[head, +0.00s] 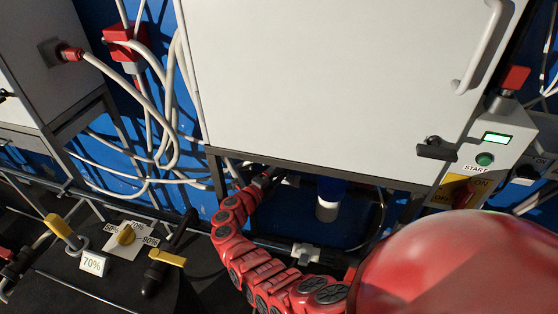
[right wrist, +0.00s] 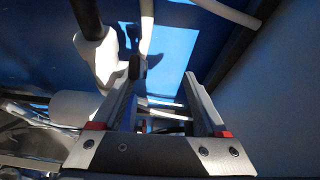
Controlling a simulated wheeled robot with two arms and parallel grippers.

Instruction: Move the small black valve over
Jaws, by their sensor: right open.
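The small black valve cannot be picked out with certainty. In the right wrist view a small dark upright piece (right wrist: 135,67) stands beside a white fitting (right wrist: 97,58), near the tip of the left finger. Whether it touches the finger is unclear. My right gripper (right wrist: 163,76) is open, with blue wall and white pipes seen between its fingers and nothing clearly held. In the head view my red right arm reaches under the white cabinet (head: 320,70), where its end is small and dark. My left gripper is not in view.
A black handle (head: 436,148) sits at the cabinet's lower right, beside a green START button (head: 485,159). A white-and-blue cylinder (head: 328,205) hangs under the cabinet. Yellow-handled valves, including one lever (head: 167,258), stand at lower left. Loose white cables (head: 150,100) hang on the blue wall.

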